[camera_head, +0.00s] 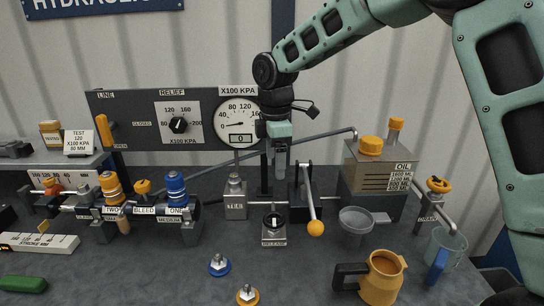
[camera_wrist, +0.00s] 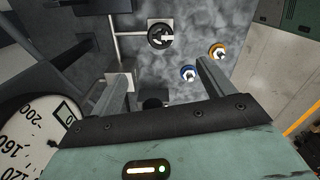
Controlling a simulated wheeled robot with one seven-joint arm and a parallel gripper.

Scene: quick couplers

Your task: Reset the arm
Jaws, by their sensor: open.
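My gripper (camera_head: 279,160) hangs in front of the gauge panel in the head view, above the bench. In the wrist view the two fingers of my gripper (camera_wrist: 165,85) stand well apart with nothing between them. My green arm comes in from the upper right of the head view. A blue-ringed coupler (camera_head: 219,265) and an orange-ringed coupler (camera_head: 247,294) stand on the bench, apart from the gripper. The blue-ringed one (camera_wrist: 188,73) and the orange-ringed one (camera_wrist: 218,51) also show in the wrist view.
Close to my gripper are the pressure gauge (camera_head: 238,120), the release knob (camera_head: 273,222) and a lever with an orange ball (camera_head: 315,228). To the right stand a funnel (camera_head: 356,220), an orange jug (camera_head: 383,278) and the oil tank (camera_head: 372,178). Blue and orange couplings line the left.

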